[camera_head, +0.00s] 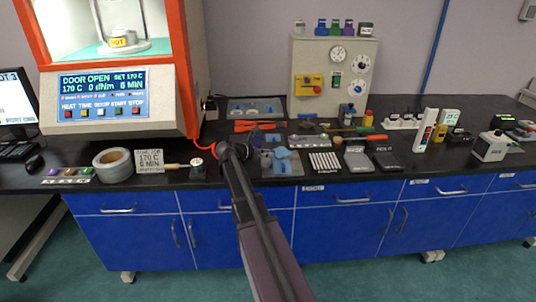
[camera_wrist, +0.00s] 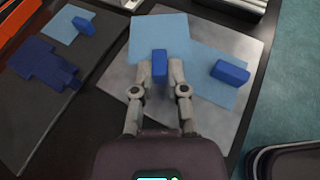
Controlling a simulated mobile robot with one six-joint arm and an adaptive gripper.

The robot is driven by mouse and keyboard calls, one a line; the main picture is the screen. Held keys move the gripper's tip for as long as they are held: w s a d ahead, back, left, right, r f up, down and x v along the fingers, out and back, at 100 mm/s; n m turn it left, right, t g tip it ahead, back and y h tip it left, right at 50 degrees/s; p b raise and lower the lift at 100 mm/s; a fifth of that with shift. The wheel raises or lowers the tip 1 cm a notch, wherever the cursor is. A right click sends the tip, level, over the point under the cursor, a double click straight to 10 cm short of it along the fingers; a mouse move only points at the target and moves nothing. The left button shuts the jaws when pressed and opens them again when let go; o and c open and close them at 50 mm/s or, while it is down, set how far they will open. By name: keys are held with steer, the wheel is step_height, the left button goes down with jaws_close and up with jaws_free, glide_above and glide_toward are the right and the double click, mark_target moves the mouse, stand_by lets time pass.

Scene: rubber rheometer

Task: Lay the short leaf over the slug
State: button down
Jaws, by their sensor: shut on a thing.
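My gripper (camera_wrist: 160,75) is shut on a dark blue tab (camera_wrist: 159,66) in the wrist view. A light blue leaf (camera_wrist: 160,30) spreads just beyond the fingertips and appears to belong to this tab. A second light blue leaf (camera_wrist: 215,98) with its own blue tab (camera_wrist: 230,72) lies to the right on a grey plate (camera_wrist: 225,30). I cannot tell how high the held leaf is above the plate. I cannot make out the slug; it may be hidden under a leaf. In the head view my gripper (camera_head: 240,152) is low over the bench.
A dark tray (camera_wrist: 30,125) on the left holds a dark blue piece (camera_wrist: 42,64) and a light blue sheet (camera_wrist: 66,22) with a tab. The rheometer (camera_head: 118,95) stands at the left with its door open. Tools and blocks crowd the bench to the right.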

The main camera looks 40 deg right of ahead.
stand_by(0.3)
steer(key=c, duration=0.6)
jaws_free()
